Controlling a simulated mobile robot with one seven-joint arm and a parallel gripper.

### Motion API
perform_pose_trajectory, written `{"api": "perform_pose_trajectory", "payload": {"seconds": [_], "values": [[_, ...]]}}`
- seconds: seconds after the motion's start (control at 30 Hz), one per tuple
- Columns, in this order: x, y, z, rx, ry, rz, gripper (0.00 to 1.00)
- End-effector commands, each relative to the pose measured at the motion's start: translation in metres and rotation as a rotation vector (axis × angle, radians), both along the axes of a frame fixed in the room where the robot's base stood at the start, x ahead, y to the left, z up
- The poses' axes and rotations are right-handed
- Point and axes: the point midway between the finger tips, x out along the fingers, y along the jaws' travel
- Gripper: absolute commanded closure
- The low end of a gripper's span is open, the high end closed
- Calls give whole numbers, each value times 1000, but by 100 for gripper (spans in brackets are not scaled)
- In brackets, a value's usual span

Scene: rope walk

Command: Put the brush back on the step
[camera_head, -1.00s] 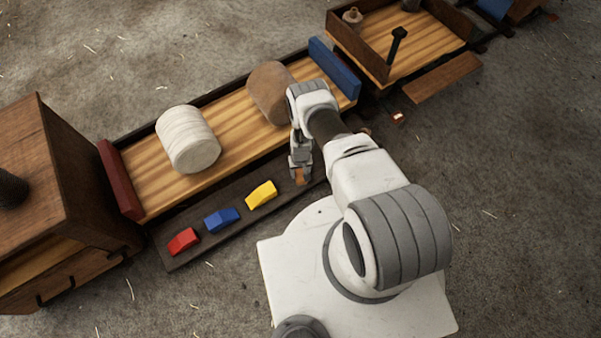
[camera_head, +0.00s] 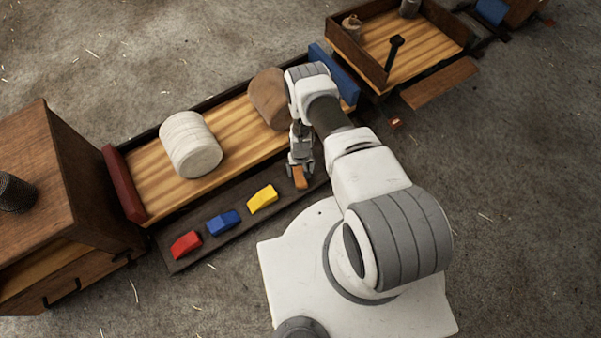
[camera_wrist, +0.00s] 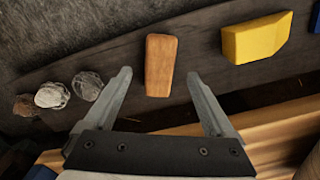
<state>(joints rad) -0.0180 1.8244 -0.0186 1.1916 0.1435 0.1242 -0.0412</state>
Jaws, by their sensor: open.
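The brush seems to be the small orange-brown wooden block (camera_head: 300,177); no bristles show. It lies on the dark step (camera_head: 187,220) along the front of the bench, at the right end of a row of coloured blocks. In the wrist view the wooden block (camera_wrist: 159,60) lies on the dark board, just beyond and between my fingertips, with a gap on each side. My gripper (camera_head: 301,168) is open and empty, close over the block. It also shows in the wrist view (camera_wrist: 160,76) with its fingers spread.
Yellow (camera_head: 263,198), blue (camera_head: 223,222) and red (camera_head: 186,245) blocks lie on the step. A white roll (camera_head: 190,145) and a brown roll (camera_head: 268,98) rest on the bench. Several pale and brown lumps (camera_wrist: 52,95) lie left of the wooden block in the wrist view.

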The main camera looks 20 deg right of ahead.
Motion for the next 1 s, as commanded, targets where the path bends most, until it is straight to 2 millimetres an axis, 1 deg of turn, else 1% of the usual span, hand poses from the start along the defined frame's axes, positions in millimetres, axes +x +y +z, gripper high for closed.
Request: {"api": "perform_pose_trajectory", "payload": {"seconds": [0.03,0.2,0.3,0.5,0.57,0.63,0.67,0.77,0.8,0.87,0.9,0.97,1.0], "values": [[1,0,17,0,-1,-1,11],[0,0,44,0,1,0,11],[0,0,54,0,1,0,11],[1,0,61,0,-1,0,11],[7,0,67,1,-6,1,11],[19,1,83,3,-15,2,11],[26,1,92,3,-21,2,11],[53,2,135,8,-44,5,11],[65,3,155,10,-55,6,11],[80,3,186,12,-69,8,11],[88,4,207,14,-78,10,11],[99,4,238,16,-93,12,11],[106,4,259,17,-102,14,11]]}}
